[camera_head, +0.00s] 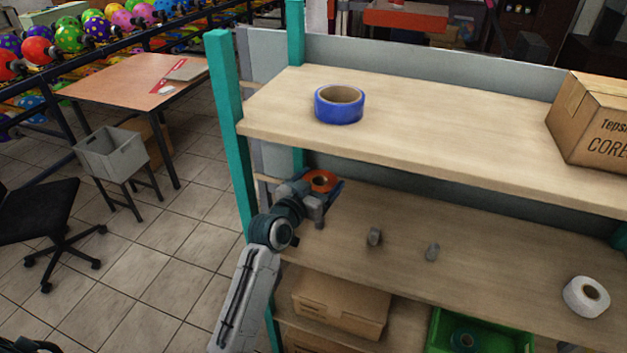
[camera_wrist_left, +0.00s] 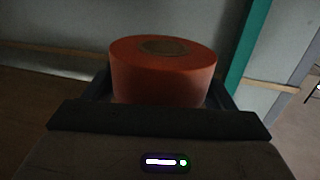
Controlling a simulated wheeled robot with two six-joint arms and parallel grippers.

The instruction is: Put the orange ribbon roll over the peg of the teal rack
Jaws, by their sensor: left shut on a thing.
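The orange ribbon roll (camera_head: 321,180) is between the fingers of my left gripper (camera_head: 325,190), at the left part of the teal rack's middle shelf. It also fills the middle of the left wrist view (camera_wrist_left: 163,75), its round core opening facing up. The gripper is shut on its sides. The teal rack (camera_head: 228,130) has wooden shelves. Whether the roll touches the shelf is unclear. My right gripper is out of view.
The upper shelf (camera_head: 430,115) lies above my left gripper and carries a blue roll (camera_head: 339,112) and a cardboard box (camera_head: 592,125). A white roll (camera_head: 586,297) lies at the middle shelf's right. A carton (camera_head: 340,303) and a green crate (camera_head: 435,330) are below.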

